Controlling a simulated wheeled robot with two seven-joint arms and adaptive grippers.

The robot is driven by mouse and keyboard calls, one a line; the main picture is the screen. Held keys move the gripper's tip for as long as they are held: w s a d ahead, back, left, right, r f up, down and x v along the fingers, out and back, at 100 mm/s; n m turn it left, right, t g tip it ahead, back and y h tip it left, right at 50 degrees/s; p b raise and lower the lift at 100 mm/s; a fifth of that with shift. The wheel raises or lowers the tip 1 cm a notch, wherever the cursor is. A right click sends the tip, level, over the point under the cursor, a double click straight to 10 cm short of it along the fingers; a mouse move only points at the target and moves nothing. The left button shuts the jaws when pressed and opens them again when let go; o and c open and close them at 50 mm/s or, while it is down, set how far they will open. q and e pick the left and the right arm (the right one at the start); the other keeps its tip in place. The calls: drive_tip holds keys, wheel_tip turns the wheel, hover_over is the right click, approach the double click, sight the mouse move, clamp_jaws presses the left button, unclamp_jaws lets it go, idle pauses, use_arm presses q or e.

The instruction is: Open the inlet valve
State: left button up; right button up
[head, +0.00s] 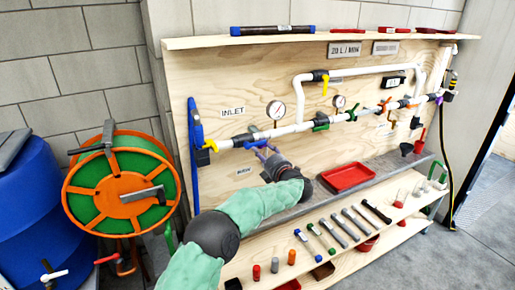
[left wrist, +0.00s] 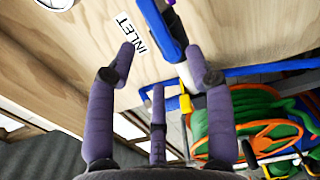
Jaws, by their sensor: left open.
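The inlet valve, with a yellow handle (head: 209,145), sits at the left end of the white pipe (head: 290,129), just left of and below the INLET label (head: 233,112). My left gripper (head: 262,148) is in front of the board, below the pipe and right of the yellow handle. Its purple fingers are spread and empty. In the left wrist view the open fingers (left wrist: 160,62) frame the board near the INLET label (left wrist: 135,35). A yellow piece (left wrist: 185,103), probably the handle, shows beyond the fingers, beside blue parts. My right gripper is out of view.
A gauge (head: 276,110) stands on the pipe above my left gripper. A red tray (head: 347,177) and several tools lie on the shelves below. An orange and green hose reel (head: 122,190) and a blue barrel (head: 38,215) stand at the left.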

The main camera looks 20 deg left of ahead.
use_arm(q)
drive_tip(key=shift+v, duration=2)
drive_tip(key=shift+f, duration=0.1)
drive_tip(key=d+f+m+t+h+p, duration=0.1)
drive_tip(key=d+f+m+h, duration=0.15)
drive_tip(key=f+m, duration=0.45)
drive_tip(key=d+f+m+t+h, duration=0.1)
drive_tip(key=d+f+m+h, duration=0.2)
drive_tip(key=f, duration=0.8)
drive_tip(key=s+d+f+m+g+h, duration=0.25)
drive_tip(key=s+f+m, duration=0.2)
drive_tip(key=f, duration=0.45)
drive_tip(key=s+d+f+m+g+h, duration=0.1)
drive_tip(key=s+d+f+m+h, duration=0.25)
drive_tip(key=f, duration=0.55)
drive_tip(key=s+d+f+m+g+h, duration=0.2)
drive_tip(key=s+f+g, duration=0.1)
drive_tip(key=s, duration=0.9)
drive_tip(key=s+d+f+m+g+h+p, duration=0.1)
drive_tip(key=s+d+f+m+g+h, duration=0.1)
drive_tip(key=s, duration=1)
drive_tip(key=s+d+f+m+g+h+p, duration=0.1)
drive_tip(key=s+f+g, duration=0.4)
drive_tip(key=s, duration=0.7)
drive_tip(key=d+f+m+h, duration=0.1)
drive_tip(key=d+m, duration=0.1)
drive_tip(key=shift+s+f+m, duration=0.2)
drive_tip(key=shift+s+m, duration=0.05)
drive_tip(key=shift+m, duration=0.05)
drive_tip(key=shift+a, duration=0.15)
